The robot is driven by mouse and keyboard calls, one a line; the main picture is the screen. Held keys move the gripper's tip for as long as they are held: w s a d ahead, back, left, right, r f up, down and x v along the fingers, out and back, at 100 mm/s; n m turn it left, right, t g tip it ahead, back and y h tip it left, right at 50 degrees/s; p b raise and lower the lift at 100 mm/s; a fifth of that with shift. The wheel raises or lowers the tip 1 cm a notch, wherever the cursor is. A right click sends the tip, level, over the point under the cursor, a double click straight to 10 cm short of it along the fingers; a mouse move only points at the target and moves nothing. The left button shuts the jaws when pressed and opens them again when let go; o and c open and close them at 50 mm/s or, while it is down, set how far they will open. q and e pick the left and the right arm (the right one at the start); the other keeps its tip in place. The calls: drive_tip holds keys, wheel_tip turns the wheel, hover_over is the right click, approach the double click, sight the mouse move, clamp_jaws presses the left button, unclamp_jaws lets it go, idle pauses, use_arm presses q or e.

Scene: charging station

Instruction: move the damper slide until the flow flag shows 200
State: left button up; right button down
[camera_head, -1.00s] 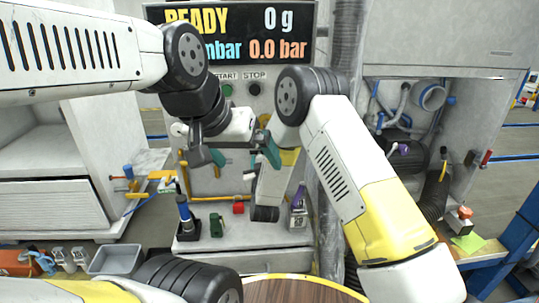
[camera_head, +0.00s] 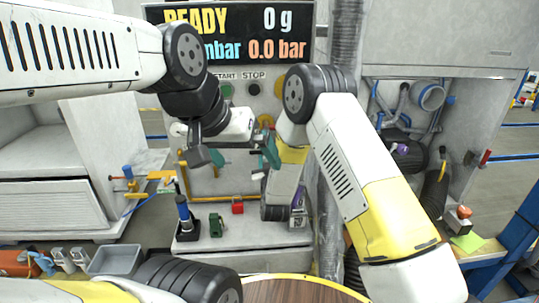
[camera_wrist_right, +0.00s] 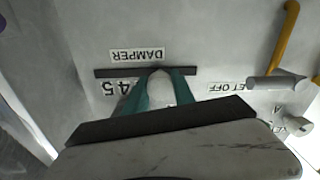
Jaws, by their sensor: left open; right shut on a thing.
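The damper slide (camera_wrist_right: 161,92) shows in the right wrist view as a pale knob at a dark slot (camera_wrist_right: 118,72) under an upside-down "DAMPER" label (camera_wrist_right: 136,55). My right gripper (camera_wrist_right: 160,78) is shut on it, one teal finger on each side. In the head view my right arm hides that gripper and the slide. Figures like "45" show upside down beside the left finger. My left gripper (camera_head: 243,155) is open and empty in front of the panel, its teal fingers apart. I cannot make out a flow flag reading 200; the display (camera_head: 232,34) reads READY, 0 g and 0.0 bar.
A yellow pipe (camera_wrist_right: 287,35) and a grey lever (camera_wrist_right: 275,82) are right of the slide in the wrist view. A blue-handled tool (camera_head: 184,215), a green part (camera_head: 216,225) and a red block (camera_head: 238,207) stand on the ledge below. A grey tray (camera_head: 115,261) lies left.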

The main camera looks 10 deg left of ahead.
drive_tip(key=shift+w+d, duration=0.25)
drive_tip(key=shift+d, duration=0.75)
drive_tip(key=c, duration=1.1)
unclamp_jaws()
drive_tip(key=shift+o, duration=0.2)
drive_tip(key=shift+s, duration=0.1)
drive_tip(key=v, duration=0.7)
drive_tip(key=shift+s, duration=0.35)
